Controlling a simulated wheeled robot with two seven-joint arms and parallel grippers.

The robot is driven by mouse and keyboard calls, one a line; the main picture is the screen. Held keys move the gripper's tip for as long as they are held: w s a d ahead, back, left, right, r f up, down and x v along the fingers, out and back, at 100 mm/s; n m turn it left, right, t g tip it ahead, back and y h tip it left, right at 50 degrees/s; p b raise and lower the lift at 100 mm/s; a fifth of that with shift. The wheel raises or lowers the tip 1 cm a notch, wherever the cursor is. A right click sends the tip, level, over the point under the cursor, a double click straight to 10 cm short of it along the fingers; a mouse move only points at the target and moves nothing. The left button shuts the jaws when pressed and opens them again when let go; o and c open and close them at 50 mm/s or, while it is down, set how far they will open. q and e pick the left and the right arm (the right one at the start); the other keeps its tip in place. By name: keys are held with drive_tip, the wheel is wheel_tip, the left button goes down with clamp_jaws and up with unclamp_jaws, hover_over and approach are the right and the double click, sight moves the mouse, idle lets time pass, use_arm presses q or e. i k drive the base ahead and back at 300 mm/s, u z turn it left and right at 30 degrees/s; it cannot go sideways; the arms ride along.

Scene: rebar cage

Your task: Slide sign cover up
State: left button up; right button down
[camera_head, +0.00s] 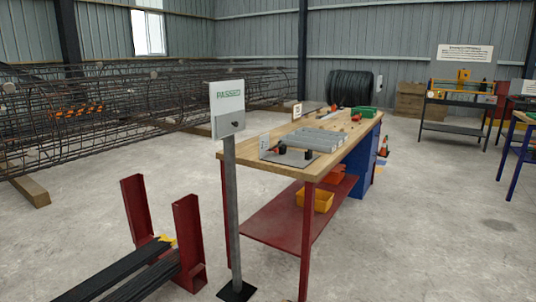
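A sign on a grey post (232,215) stands upright on a dark square base, left of the workbench. Its white upper panel (227,96) shows the green word "PASSED". A pale grey cover plate (229,124) with a small dark knob (235,124) covers the lower part of the sign, below the word. Whatever is behind the cover is hidden. Neither of my grippers shows in the head view.
A wooden-topped workbench (345,128) with red legs stands just right of the post, holding grey bars and tools. Red uprights (188,243) with dark bars stand at the lower left. A rebar cage (80,110) lies behind. Concrete floor (430,230) is clear at right.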

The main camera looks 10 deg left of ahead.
sight(226, 124)
drive_tip(key=u, duration=0.6)
drive_tip(key=i, duration=2.15)
drive_tip(key=u, duration=0.65)
